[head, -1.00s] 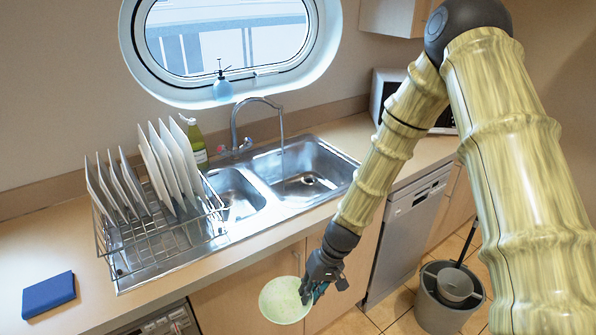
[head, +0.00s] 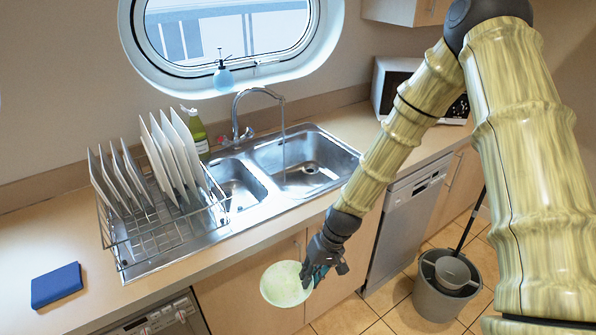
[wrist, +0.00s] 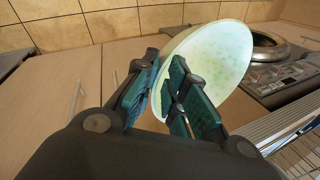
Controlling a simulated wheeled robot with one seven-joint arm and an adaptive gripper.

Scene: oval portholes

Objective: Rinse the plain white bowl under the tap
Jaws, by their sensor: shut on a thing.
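My gripper (head: 318,265) is shut on the rim of a pale bowl (head: 284,285), held in front of the lower cabinets, below the counter's front edge. The bowl has a greenish tint with faint specks. In the wrist view the bowl (wrist: 222,62) shows tilted between the teal finger pads. The tap (head: 240,110) arches over the right basin (head: 300,165) of the steel sink, and a thin stream of water falls from it. The bowl is apart from the sink, to its front.
A dish rack (head: 150,235) with several upright plates stands left of the basins. A green bottle (head: 197,130) is behind it. A blue block (head: 56,286) lies on the left counter. A grey bucket (head: 440,300) stands on the floor at right. A microwave (head: 392,82) sits at the back right.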

